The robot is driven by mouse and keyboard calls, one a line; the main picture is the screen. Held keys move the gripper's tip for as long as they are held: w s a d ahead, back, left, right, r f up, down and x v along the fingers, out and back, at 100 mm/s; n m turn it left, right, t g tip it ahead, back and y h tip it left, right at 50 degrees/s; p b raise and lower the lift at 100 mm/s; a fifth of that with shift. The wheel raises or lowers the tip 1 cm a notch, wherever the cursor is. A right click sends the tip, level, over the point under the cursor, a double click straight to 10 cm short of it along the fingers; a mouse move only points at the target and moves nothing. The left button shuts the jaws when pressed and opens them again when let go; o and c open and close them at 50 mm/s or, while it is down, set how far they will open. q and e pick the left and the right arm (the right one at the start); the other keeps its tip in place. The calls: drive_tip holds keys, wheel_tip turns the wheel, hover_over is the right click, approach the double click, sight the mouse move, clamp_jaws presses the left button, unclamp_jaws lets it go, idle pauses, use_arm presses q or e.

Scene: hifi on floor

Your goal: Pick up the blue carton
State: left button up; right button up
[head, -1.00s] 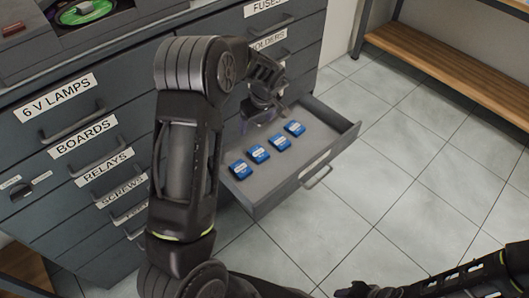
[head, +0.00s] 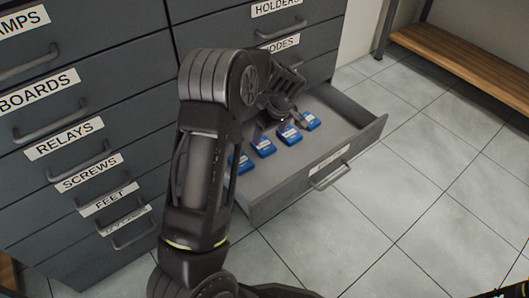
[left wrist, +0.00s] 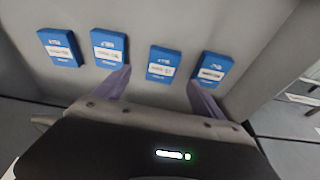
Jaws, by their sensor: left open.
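Several blue cartons with white labels lie in a row in an open grey drawer (head: 345,141). In the head view they run from the carton nearest the far end (head: 311,121) to one partly hidden behind my left arm (head: 240,163). My left gripper (head: 282,121) is over the row, open and empty. In the left wrist view its fingertips (left wrist: 159,80) are apart, with one blue carton (left wrist: 164,64) showing between them. Another carton (left wrist: 212,70) is just right of it, close to the right finger, and two more (left wrist: 109,47) are to the left. My right gripper is not in view.
The drawer belongs to a dark cabinet with labelled drawers (head: 75,120), shut around the open one. Drawer walls stand close around the cartons. A wooden bench (head: 475,60) is at upper right. The tiled floor (head: 420,200) at right is clear.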

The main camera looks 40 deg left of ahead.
sight(263, 144)
use_arm(q)
drive_tip(key=shift+r, duration=0.1)
drive_tip(key=shift+b+x, duration=0.45)
drive_tip(key=shift+x, duration=0.9)
drive_tip(key=b+x, duration=0.1)
drive_tip(key=x, duration=0.2)
drive_tip(key=b+x, duration=0.1)
drive_tip(key=shift+s+a+f+b, duration=0.15)
drive_tip(key=shift+a+f+b, duration=0.15)
drive_tip(key=shift+a, duration=0.1)
drive_tip(key=shift+a+f, duration=0.1)
drive_tip(key=shift+f, duration=0.15)
drive_tip(key=shift+c, duration=0.3)
drive_tip(key=c, duration=1.4)
